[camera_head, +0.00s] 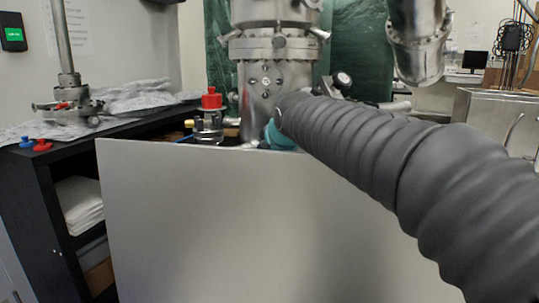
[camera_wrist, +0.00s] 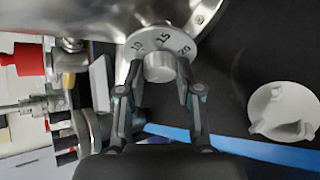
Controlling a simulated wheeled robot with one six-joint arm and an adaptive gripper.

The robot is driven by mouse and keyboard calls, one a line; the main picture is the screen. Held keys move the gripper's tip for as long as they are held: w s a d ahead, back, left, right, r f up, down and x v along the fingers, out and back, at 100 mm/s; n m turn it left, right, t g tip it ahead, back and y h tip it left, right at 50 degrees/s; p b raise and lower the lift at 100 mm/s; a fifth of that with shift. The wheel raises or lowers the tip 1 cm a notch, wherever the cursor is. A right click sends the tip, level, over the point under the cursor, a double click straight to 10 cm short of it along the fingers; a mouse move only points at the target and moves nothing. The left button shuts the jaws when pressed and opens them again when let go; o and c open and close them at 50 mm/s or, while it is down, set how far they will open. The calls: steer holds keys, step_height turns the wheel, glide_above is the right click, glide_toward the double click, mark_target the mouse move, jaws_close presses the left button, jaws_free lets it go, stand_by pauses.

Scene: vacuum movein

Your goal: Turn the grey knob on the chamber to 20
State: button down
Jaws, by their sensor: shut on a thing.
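In the wrist view, the grey knob (camera_wrist: 159,68) sits in front of a round dial plate (camera_wrist: 178,43) on the chamber. The dial shows 10, 15 and what looks like 20 from left to right; I cannot tell which number the knob points to. My gripper (camera_wrist: 160,72) is shut on the knob, one finger at each side. In the head view, the metal chamber (camera_head: 265,85) stands beyond a pale panel, and my grey-sleeved arm reaches to its lower part. The knob and fingertips are hidden there.
A red-topped fitting (camera_head: 210,108) stands left of the chamber. A pale panel (camera_head: 230,215) fills the front, with a black shelf (camera_head: 45,190) at left. In the wrist view, a white round part (camera_wrist: 283,111) lies at right, near a blue strip (camera_wrist: 240,147).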

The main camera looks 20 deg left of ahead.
steer(key=c, duration=0.8)
jaws_free()
steer(key=shift+o, duration=0.2)
